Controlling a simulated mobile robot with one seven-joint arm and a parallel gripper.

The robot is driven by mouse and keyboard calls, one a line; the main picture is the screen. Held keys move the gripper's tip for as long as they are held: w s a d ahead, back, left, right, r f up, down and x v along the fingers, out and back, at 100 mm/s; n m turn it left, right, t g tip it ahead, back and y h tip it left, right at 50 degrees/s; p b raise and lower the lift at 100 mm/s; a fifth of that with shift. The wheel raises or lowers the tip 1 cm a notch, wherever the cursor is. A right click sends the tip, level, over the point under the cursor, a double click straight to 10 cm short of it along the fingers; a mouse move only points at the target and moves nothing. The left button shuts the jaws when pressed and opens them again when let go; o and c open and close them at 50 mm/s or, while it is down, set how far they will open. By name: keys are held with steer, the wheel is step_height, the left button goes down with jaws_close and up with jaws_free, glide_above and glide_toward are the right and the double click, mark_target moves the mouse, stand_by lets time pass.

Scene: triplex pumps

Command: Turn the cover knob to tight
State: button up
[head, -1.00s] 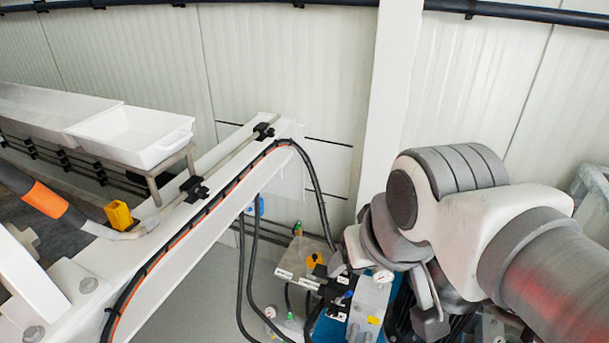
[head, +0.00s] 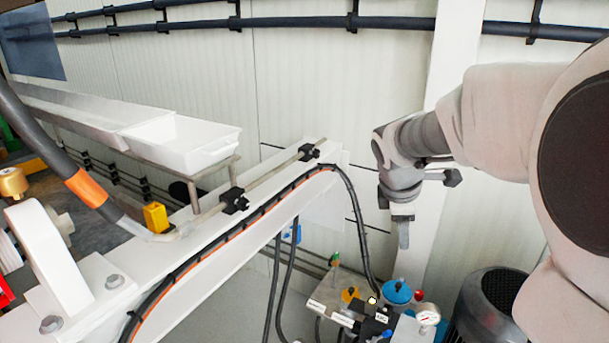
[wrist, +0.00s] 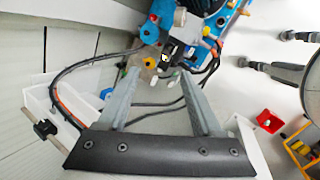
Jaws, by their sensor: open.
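My gripper (head: 403,235) hangs pointing down above the small hydraulic unit in the head view. In the wrist view its two grey fingers (wrist: 160,84) are spread apart with nothing gripped between them. A blue round cap (head: 397,291) sits on the unit below the gripper, and a blue round part shows in the wrist view (wrist: 149,33). A yellow-orange knob (head: 350,294) is on a pale block to its left; a yellow one shows beyond the fingertips in the wrist view (wrist: 148,61). I cannot tell which is the cover knob. The gripper touches neither.
A pressure gauge (head: 428,314) and a red knob (head: 418,295) stand right of the blue cap. A white beam (head: 240,255) with black hoses runs along the left. A dark ribbed motor (head: 490,305) stands at lower right. A white pillar (head: 445,150) rises behind the gripper.

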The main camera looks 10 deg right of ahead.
steer(key=w+d+f+n+b, duration=0.2)
steer(key=w+d+f+n, duration=0.15)
steer(key=f, duration=0.25)
steer(key=w+d+f+n+b, duration=0.1)
steer(key=w+d+f+n, duration=0.3)
steer(key=f, duration=0.3)
steer(key=n+b, duration=0.3)
steer(key=n, duration=0.2)
glide_toward(420, 292)
steer(key=shift+g, duration=0.4)
steer(key=b+x, duration=0.2)
steer(key=x, duration=0.2)
steer(key=b+x, duration=0.3)
steer(key=x, duration=0.1)
steer(key=shift+w+d+f, duration=0.1)
steer(key=shift+w+f, duration=0.15)
steer(key=shift+w, duration=0.1)
jaws_close()
